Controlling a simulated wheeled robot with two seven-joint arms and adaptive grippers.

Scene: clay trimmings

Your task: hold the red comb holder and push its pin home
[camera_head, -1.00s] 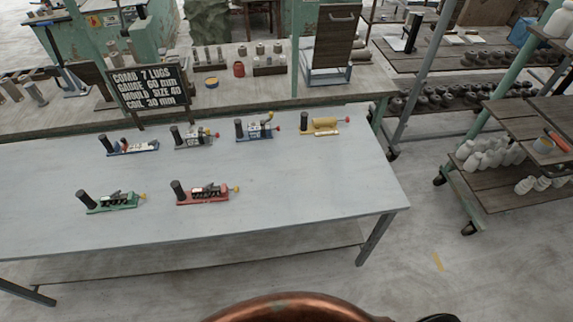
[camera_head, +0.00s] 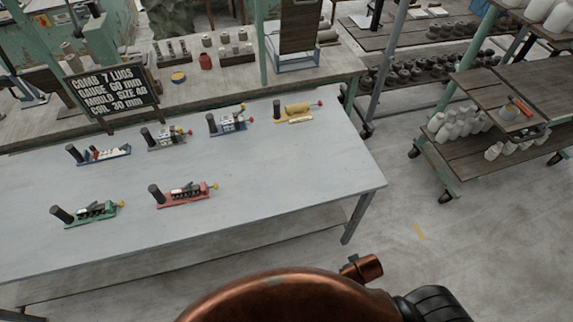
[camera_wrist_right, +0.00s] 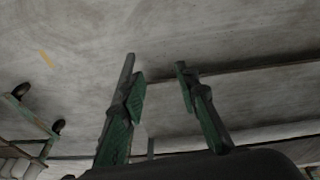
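The red comb holder (camera_head: 184,195) lies on the grey table (camera_head: 262,206), near its front edge in the head view. It has a black upright post at its left end and a yellow-headed pin (camera_head: 214,185) sticking out at its right end. How far the pin sits in is too small to tell. My right gripper (camera_wrist_right: 160,85) shows in the right wrist view with its two green-padded fingers apart and nothing between them. It is over bare floor, away from the holder. My left gripper is not in view.
A green holder (camera_head: 88,214) stands left of the red one. Blue, grey and yellow holders (camera_head: 294,112) line the table's back. A black sign (camera_head: 111,90) reads "COMB 7 LUGS". A wheeled shelf cart (camera_head: 470,160) stands at right. Floor between is clear.

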